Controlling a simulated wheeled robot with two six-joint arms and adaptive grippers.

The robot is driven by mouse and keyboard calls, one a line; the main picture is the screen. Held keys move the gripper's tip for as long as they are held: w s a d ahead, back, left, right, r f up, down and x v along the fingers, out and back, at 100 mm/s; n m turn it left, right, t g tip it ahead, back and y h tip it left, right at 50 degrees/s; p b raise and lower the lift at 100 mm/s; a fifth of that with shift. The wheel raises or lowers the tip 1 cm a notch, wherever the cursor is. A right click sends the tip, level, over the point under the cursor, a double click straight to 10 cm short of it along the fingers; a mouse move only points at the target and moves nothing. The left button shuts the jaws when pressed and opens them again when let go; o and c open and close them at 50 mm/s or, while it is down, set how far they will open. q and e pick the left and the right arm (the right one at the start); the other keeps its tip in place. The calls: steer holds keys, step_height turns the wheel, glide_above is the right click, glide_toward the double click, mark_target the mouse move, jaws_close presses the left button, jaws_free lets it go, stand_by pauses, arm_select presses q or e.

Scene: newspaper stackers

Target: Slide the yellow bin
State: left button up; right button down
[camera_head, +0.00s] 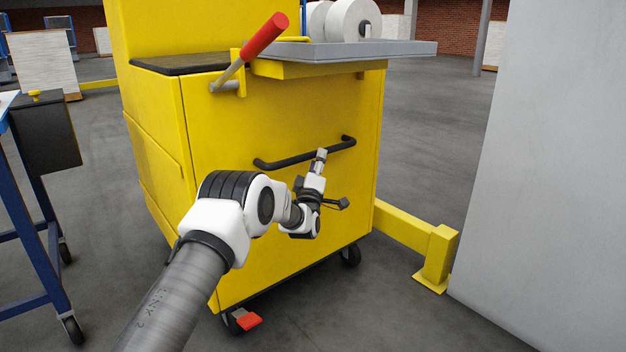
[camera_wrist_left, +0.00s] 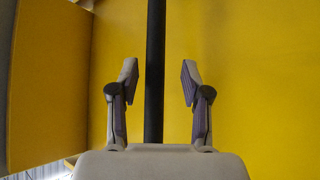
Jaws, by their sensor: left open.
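The yellow bin (camera_head: 285,130) stands on casters in the middle of the head view, with a black bar handle (camera_head: 275,163) across its front face. My left gripper (camera_head: 321,155) is at the right part of this handle. In the left wrist view the open fingers (camera_wrist_left: 160,85) stand on either side of the black handle bar (camera_wrist_left: 155,60), with a gap on both sides. The bin's yellow face (camera_wrist_left: 255,60) fills the background there. My right gripper is not in view.
A red-gripped lever (camera_head: 265,37) and a grey tray (camera_head: 345,50) are on the bin's top. A yellow floor barrier (camera_head: 437,255) stands close to its right, before a pale grey panel (camera_head: 560,170). A blue-framed cart (camera_head: 38,250) stands left, with open floor between.

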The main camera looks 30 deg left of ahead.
arm_select(q)
steer(key=v, duration=0.8)
steer(key=shift+s, duration=0.2)
steer(key=shift+f, duration=0.15)
